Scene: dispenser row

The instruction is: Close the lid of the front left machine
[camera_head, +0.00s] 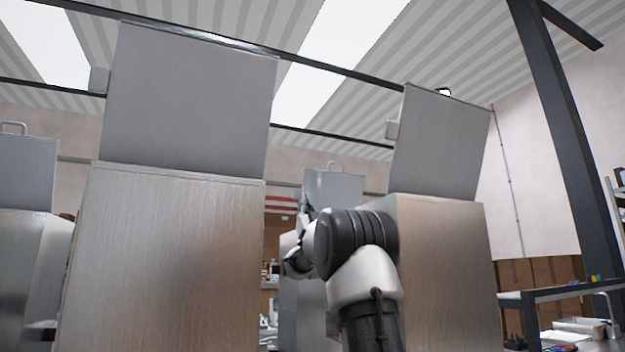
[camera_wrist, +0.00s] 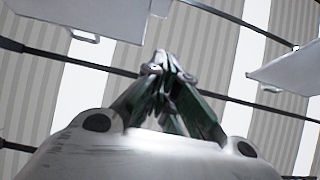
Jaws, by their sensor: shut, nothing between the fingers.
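The near left machine (camera_head: 165,265) is a brushed metal box, and its grey lid (camera_head: 190,95) stands raised above it. A small block sits at the lid's left edge. My gripper (camera_head: 304,206) is small and partly hidden by my arm in the head view, to the right of this machine and below its lid. In the wrist view my gripper (camera_wrist: 165,66) points upward with its fingers together and nothing between them. A grey lid panel with a handle (camera_wrist: 85,36) shows at upper left there, apart from the fingers. Which machine it belongs to I cannot tell.
The near right machine (camera_head: 445,260) also has its lid (camera_head: 438,145) raised, close to my arm. Farther machines with raised lids stand at far left (camera_head: 25,175) and in the middle gap (camera_head: 335,190). A dark post (camera_head: 560,130) and a workbench (camera_head: 560,293) are at right.

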